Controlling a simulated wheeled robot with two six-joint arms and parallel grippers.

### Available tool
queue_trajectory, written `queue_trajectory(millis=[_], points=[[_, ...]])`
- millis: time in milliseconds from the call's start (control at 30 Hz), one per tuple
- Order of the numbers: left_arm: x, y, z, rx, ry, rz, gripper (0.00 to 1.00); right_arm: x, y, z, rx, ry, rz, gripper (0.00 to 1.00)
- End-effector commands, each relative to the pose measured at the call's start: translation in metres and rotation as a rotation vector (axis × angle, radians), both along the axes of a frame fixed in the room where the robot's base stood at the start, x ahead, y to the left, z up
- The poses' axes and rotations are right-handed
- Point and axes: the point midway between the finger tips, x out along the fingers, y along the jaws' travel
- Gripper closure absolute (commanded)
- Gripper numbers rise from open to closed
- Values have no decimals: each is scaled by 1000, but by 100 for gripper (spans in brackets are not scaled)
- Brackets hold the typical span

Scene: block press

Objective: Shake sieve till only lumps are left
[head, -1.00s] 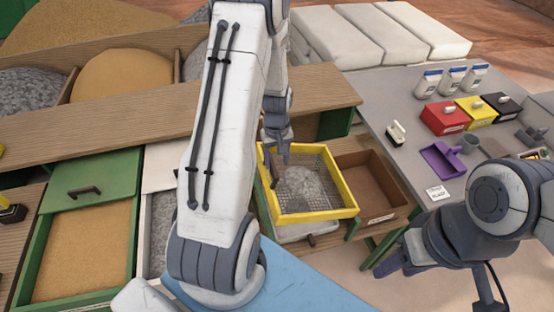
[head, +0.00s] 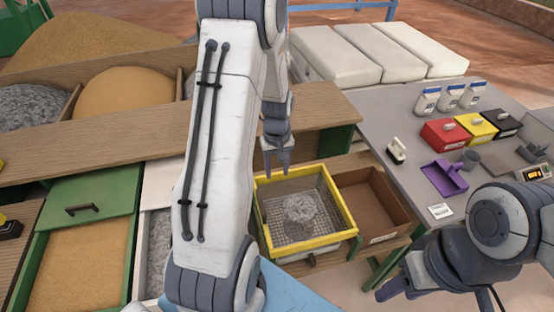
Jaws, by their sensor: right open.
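The sieve (head: 348,222) has a square yellow frame and a wire mesh floor. A small grey heap of material (head: 300,208) lies on the mesh near its middle. My right gripper (head: 392,288) is open and empty at the lower right, away from the sieve.
A brown empty box (head: 372,205) stands right of the sieve. The grey table (head: 400,110) holds a purple scoop (head: 445,177), red, yellow and black boxes, and several small jars. A green drawer of sand (head: 80,265) lies at left. My left arm hides part of the middle.

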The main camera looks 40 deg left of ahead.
Motion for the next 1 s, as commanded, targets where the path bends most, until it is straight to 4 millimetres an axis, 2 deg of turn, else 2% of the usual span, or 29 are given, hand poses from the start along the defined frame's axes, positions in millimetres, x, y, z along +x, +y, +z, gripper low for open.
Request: queue_trajectory(millis=[200, 400, 1000], points=[[0, 1, 42, 3, -6, 1, 50, 0, 0, -13, 0, 0, -2, 50], [-1, 1, 65, 1, -1, 1, 50, 0, 0, -17, 0, 0, -3, 50], [-2, 0, 69, -1, 2, 0, 50, 0, 0, -17, 0, 0, -3, 50]])
